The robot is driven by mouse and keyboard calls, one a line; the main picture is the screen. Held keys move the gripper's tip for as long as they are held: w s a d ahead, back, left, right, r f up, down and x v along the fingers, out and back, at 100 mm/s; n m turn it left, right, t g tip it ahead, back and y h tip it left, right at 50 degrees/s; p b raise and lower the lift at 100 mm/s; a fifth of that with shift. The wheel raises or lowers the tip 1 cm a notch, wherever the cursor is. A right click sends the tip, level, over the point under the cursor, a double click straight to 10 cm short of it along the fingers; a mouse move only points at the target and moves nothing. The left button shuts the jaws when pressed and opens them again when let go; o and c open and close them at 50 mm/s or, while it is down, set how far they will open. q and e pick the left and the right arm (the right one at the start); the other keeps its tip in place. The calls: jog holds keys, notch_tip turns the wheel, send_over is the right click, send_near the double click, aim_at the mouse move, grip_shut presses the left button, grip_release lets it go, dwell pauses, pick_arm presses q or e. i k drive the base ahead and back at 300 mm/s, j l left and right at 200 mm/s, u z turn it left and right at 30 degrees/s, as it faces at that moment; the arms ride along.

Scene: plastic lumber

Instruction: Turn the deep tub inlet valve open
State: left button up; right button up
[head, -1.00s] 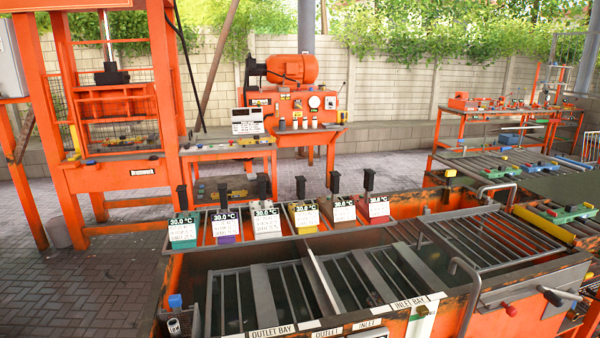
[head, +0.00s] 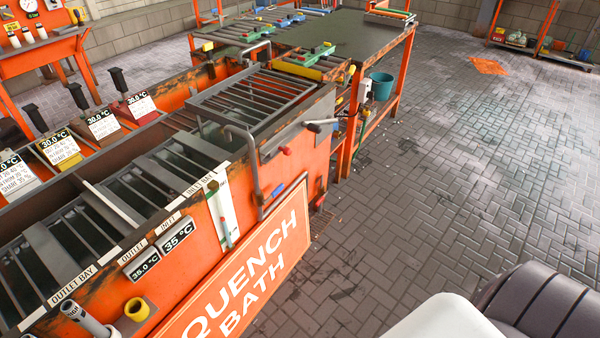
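The orange quench bath (head: 205,258) fills the left side of the head view. Its front has an INLET label (head: 168,222) above a 35 °C display (head: 178,236). At the bath's right end a lever with a black grip (head: 313,127) sticks out toward the right. A small red knob (head: 287,150) sits below and left of it. I cannot tell from the picture which of these is the deep tub inlet valve, and no readable label marks it. Neither of my grippers is in view.
A grey bent pipe (head: 252,165) stands up the bath's front, and a QUENCH BATH sign (head: 250,268) juts out below. An orange-framed table (head: 354,45) stands behind, with a teal bucket (head: 381,87) beneath. The brick floor (head: 440,170) at right is clear.

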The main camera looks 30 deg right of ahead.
aim_at(280, 186)
jog(key=i+l+z, duration=0.1)
jog(key=z, duration=0.25)
jog(key=i+l+z, duration=0.1)
jog(key=l+z, duration=0.25)
